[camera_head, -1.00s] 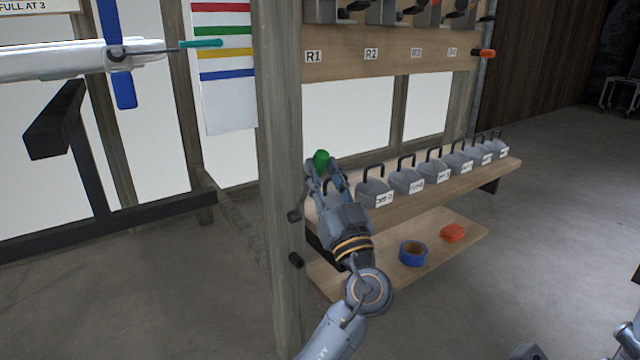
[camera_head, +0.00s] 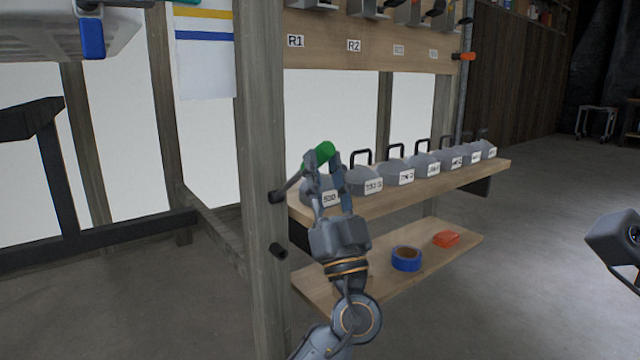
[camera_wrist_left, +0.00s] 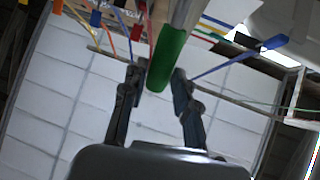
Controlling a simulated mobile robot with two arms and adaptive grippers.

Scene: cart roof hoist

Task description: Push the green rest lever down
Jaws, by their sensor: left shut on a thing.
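The green rest lever (camera_head: 319,154) has a green grip on a grey rod, which slants up and right from a dark pivot on the wooden post. My left gripper (camera_head: 326,165) is shut on the green grip from below. In the left wrist view, the green grip (camera_wrist_left: 167,58) lies between the two fingers of my left gripper (camera_wrist_left: 164,80). A grey part of my right arm shows at the right edge of the head view, with its fingers not clearly seen.
A shelf (camera_head: 440,190) behind my left gripper carries a row of grey handled weights with labels. A lower shelf (camera_head: 350,277) holds a blue tape roll (camera_head: 406,259) and an orange item (camera_head: 445,239). A dark peg (camera_head: 279,250) sticks out of the post (camera_head: 262,130) below the lever's pivot.

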